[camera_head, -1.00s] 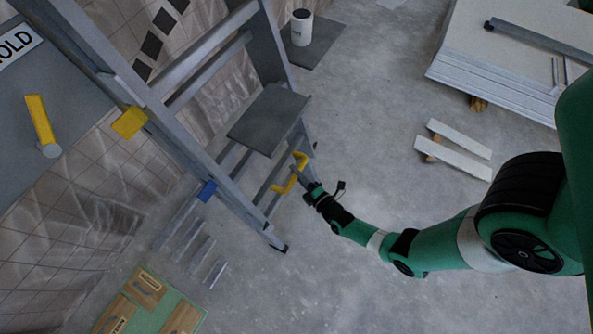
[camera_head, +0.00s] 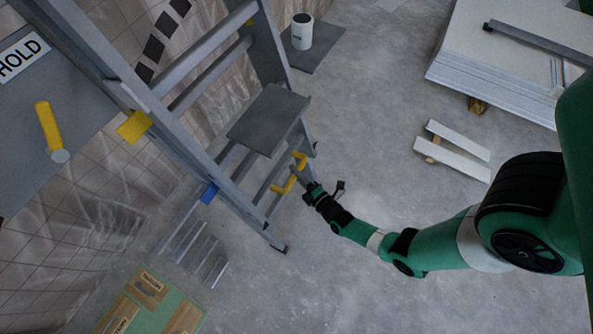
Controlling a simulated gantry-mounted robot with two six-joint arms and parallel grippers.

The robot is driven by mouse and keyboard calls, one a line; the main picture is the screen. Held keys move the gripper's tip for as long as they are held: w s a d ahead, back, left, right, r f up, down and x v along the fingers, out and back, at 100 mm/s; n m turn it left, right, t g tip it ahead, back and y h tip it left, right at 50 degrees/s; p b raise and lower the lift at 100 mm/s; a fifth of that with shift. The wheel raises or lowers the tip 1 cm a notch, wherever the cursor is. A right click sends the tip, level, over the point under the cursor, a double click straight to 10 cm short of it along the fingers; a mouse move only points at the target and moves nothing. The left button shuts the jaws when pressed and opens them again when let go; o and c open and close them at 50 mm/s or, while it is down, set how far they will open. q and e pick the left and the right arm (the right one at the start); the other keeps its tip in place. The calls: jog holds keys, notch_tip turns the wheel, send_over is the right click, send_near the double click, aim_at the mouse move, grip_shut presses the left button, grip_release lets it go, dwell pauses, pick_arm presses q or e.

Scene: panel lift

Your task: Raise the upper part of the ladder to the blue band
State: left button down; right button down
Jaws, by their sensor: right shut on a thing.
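The grey metal ladder (camera_head: 183,138) slants from the upper left down to the floor, with a grey platform (camera_head: 268,118) on its right side. A yellow tab (camera_head: 134,126) sits higher on the same rail. A yellow handle (camera_head: 286,186) is at the ladder's lower right. My right gripper (camera_head: 309,188) is at this handle and shut on it; its fingers are small and dark, so the exact grip is hard to see. My left gripper is not in view.
A grey panel with a HOLD sign (camera_head: 22,57) and yellow lever (camera_head: 50,130) is at left. A white can (camera_head: 302,31), white boards (camera_head: 456,150) and a panel stack (camera_head: 490,85) stand beyond. A green mat (camera_head: 172,310) lies lower left. Middle floor is clear.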

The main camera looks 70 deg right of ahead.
aim_at(271, 117)
jog(key=w+r+p, duration=0.2)
jog(key=r+p, duration=0.5)
jog(key=r, duration=0.1)
jog(key=w+d+r+p, duration=0.1)
jog(key=w+r+p, duration=0.2)
jog(key=r+p, duration=0.4)
jog(key=w+r+p, duration=0.2)
jog(key=r+p, duration=0.5)
jog(key=r, duration=0.3)
jog(key=shift+w+d+r+p, duration=0.2)
jog(key=shift+w+r+p, duration=0.15)
jog(key=shift+w, duration=0.05)
jog(key=c, duration=0.7)
grip_release()
jog(key=shift+s+f, duration=0.1)
jog(key=shift+f, duration=0.05)
jog(key=shift+s+a, duration=0.1)
jog(key=shift+s+a+p, duration=0.25)
jog(key=shift+s+p, duration=0.05)
jog(key=p+v, duration=0.3)
jog(key=v, duration=0.7)
jog(key=shift+s+p, duration=0.1)
jog(key=shift+p, duration=0.25)
jog(key=shift+s+a+f, duration=0.1)
jog(key=shift+s+a, duration=0.05)
jog(key=shift+s, duration=0.15)
